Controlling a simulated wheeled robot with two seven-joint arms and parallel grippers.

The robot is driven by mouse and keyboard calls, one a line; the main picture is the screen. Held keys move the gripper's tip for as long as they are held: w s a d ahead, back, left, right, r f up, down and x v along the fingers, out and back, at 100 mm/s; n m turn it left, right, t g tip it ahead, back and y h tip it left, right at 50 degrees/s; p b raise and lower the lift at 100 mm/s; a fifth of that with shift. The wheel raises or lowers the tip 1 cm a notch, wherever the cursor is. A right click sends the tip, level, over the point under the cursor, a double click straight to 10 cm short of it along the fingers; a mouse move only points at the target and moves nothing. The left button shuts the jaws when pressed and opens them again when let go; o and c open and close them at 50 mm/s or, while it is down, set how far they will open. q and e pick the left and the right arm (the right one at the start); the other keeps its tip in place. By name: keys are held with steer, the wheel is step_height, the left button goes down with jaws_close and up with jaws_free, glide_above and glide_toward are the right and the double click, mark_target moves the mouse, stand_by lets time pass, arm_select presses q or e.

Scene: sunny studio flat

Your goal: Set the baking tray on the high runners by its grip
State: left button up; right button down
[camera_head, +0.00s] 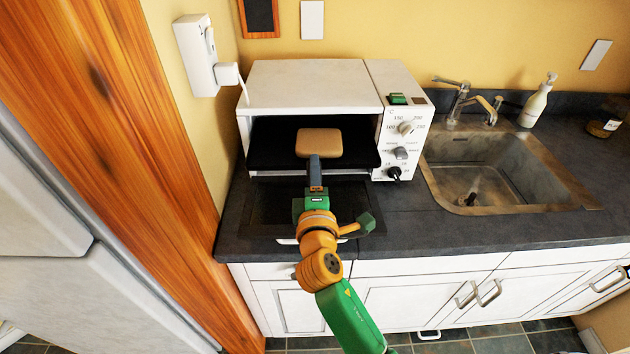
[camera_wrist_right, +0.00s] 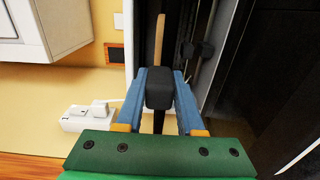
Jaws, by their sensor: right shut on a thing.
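The baking tray (camera_head: 272,153) is a dark, flat sheet at the mouth of the white countertop oven (camera_head: 315,82), seemingly level and at least partly inside. A tan, rounded slab (camera_head: 319,142) lies on it; its edge looks like a thin upright strip (camera_wrist_right: 159,38) in the right wrist view. My right gripper (camera_head: 315,168) is at the tray's front middle. In the right wrist view its blue fingers (camera_wrist_right: 160,90) are shut on the black grip (camera_wrist_right: 159,88). The runners inside the oven are hidden in the head view, so I cannot tell whether the tray rests on them. My left gripper is out of view.
The oven door (camera_head: 270,205) is folded down in front, under my right arm. The control panel (camera_head: 400,135) with knobs is right of the opening. A sink (camera_head: 490,170) is further right; a wall socket (camera_head: 196,55) and wooden panel (camera_head: 110,110) are left.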

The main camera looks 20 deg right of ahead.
mark_target(314, 145)
steer(key=x, duration=0.4)
steer(key=shift+w+b, duration=0.1)
steer(key=shift+b, duration=0.25)
steer(key=shift+b+x, duration=0.6)
steer(key=shift+x, duration=1.3)
steer(key=shift+f+b, duration=0.35)
steer(key=shift+c, duration=0.2)
jaws_free()
steer(key=shift+a, duration=0.1)
